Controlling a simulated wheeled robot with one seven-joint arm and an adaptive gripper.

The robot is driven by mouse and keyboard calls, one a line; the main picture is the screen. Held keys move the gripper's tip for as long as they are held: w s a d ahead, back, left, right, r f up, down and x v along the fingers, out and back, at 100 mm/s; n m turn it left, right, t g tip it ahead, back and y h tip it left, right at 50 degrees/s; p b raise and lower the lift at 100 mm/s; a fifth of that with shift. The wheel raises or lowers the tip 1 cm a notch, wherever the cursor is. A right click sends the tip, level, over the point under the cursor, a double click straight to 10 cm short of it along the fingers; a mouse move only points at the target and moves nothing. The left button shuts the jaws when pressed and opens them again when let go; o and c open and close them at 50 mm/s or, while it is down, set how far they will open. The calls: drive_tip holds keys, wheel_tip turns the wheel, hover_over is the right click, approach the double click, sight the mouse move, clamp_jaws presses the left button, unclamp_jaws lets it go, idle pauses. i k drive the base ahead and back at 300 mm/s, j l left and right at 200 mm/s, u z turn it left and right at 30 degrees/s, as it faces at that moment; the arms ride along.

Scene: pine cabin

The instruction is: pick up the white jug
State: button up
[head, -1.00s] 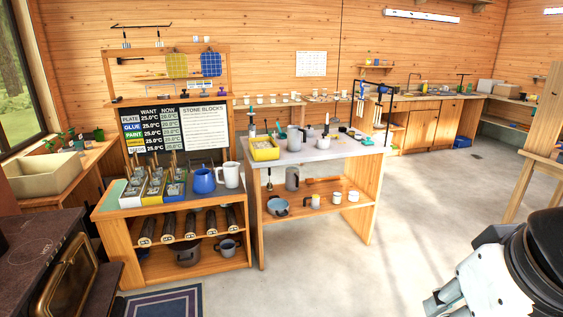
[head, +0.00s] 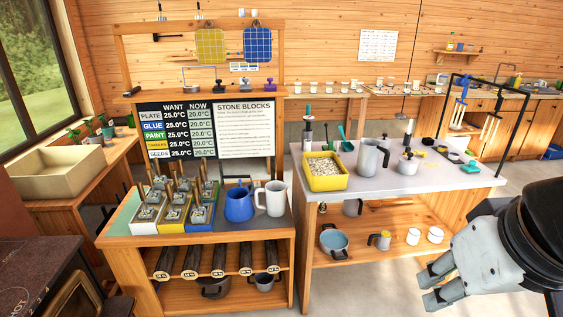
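The white jug (head: 272,199) stands upright at the right end of the left bench, its handle on the left side. A blue jug (head: 239,204) stands close beside it on the left. My gripper (head: 428,288) is at the lower right of the head view, pointing left, well apart from the white jug and in front of the right-hand bench. Nothing shows between its fingers, and whether they are parted is hard to tell.
Trays with stone blocks (head: 172,212) fill the left of the same bench. The grey-topped bench (head: 405,185) to the right holds a yellow tray (head: 325,171) and a grey jug (head: 371,157). A bare floor strip (head: 375,285) lies before it.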

sight(272, 199)
drive_tip(key=i+l, duration=0.15)
drive_tip(key=i, duration=0.25)
drive_tip(key=i+l, duration=0.15)
drive_tip(key=i, duration=0.25)
drive_tip(key=i+l, duration=0.15)
drive_tip(key=i, duration=0.2)
drive_tip(key=i+l+u, duration=0.25)
drive_tip(key=u, duration=0.2)
drive_tip(key=i+l+u, duration=0.2)
drive_tip(key=l+u, duration=0.2)
drive_tip(key=i+l+u, duration=0.1)
drive_tip(key=l+u, duration=0.75)
drive_tip(key=l, duration=0.2)
drive_tip(key=l+u, duration=0.45)
drive_tip(key=k+l+u, duration=0.1)
drive_tip(key=l+u, duration=0.3)
drive_tip(key=l, duration=0.2)
